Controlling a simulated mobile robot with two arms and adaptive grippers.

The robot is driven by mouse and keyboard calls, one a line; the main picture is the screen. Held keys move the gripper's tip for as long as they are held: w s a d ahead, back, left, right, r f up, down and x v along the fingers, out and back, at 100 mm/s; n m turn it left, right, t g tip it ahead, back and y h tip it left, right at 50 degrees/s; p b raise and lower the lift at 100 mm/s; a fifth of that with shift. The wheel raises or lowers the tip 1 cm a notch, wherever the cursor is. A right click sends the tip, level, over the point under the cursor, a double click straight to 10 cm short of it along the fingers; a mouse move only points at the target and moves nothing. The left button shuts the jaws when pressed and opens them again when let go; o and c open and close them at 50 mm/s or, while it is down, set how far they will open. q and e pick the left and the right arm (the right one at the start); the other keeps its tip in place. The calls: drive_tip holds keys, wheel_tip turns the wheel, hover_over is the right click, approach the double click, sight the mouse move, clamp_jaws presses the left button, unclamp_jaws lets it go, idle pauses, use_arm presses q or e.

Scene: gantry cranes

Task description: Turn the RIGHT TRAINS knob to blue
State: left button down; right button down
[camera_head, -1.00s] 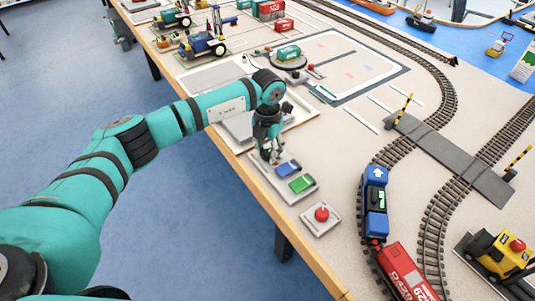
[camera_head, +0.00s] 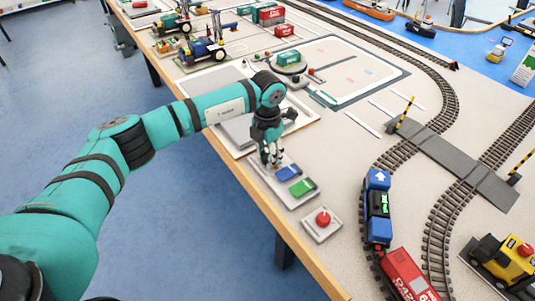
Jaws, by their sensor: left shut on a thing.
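A light grey control panel (camera_head: 295,204) lies near the table's front edge, with a blue patch (camera_head: 288,172) and a green patch (camera_head: 302,187) on it. My left gripper (camera_head: 271,162) points down at the far end of this panel, just beyond the blue patch. It is shut on a knob there. The fingers hide the knob, so its pointer direction cannot be seen. No label can be read. My right gripper is not in view.
A red button (camera_head: 323,218) on a small plate is close to the panel. A blue locomotive (camera_head: 378,205) and a red wagon (camera_head: 407,275) stand on the track to the right. A yellow vehicle (camera_head: 503,258) is at the lower right.

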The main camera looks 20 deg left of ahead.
use_arm(q)
drive_tip(key=c, duration=1)
unclamp_jaws()
drive_tip(key=shift+o, duration=0.2)
drive_tip(key=shift+r, duration=0.15)
wheel_tip(320, 180, up, 12)
